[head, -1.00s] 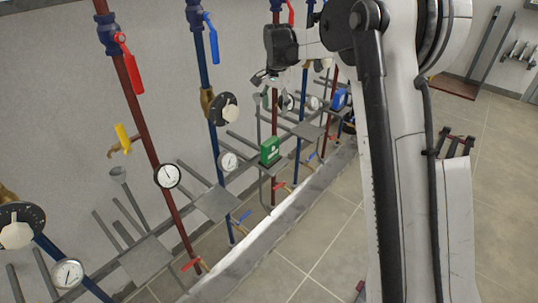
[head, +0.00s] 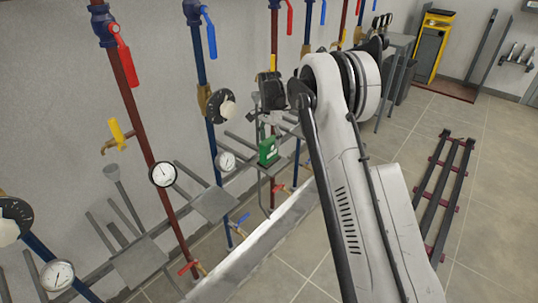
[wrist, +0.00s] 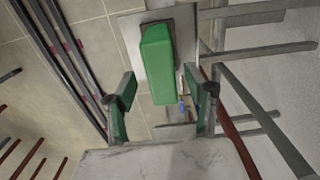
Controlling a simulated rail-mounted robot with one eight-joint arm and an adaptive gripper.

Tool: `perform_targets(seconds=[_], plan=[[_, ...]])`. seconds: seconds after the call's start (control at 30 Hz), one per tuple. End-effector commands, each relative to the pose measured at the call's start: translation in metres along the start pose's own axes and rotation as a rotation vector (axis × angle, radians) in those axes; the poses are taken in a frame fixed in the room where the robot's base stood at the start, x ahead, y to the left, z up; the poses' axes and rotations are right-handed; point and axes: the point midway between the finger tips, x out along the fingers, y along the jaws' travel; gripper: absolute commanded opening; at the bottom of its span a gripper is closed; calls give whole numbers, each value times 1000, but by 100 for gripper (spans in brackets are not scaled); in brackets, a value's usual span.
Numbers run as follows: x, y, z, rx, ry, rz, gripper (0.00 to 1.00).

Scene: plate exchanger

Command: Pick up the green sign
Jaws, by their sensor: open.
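The green sign (head: 268,151) stands on a grey flat bracket on the pipe rack in the head view. In the wrist view the green sign (wrist: 157,62) is a green block over a grey plate, seen from above. My gripper (wrist: 160,94) is open, its two green-padded fingers spread to the left and right of the near end of the sign. The sign's far end extends beyond the fingertips. In the head view my gripper is just above the sign and partly hidden by pipes and my arm.
Red and blue vertical pipes with valves and round gauges (head: 163,174) line the wall on the left. Grey bars and an empty flat bracket (head: 214,204) stick out nearby. A dark rack (head: 443,190) lies on the tiled floor at right, with open floor around it.

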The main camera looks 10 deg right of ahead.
Motion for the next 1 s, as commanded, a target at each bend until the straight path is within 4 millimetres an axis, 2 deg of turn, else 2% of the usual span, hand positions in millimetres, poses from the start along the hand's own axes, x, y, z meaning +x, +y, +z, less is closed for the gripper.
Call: perform_targets(seconds=[0.1, 0.33, 0.63, 0.9, 1.0], plan=[[11, 0, 0, 0, 0, 0, 49], [22, -1, 1, -1, 0, 0, 49], [62, -2, 3, -1, 0, 0, 49], [65, -2, 3, -1, 0, 0, 49], [65, -2, 3, -1, 0, 0, 37]])
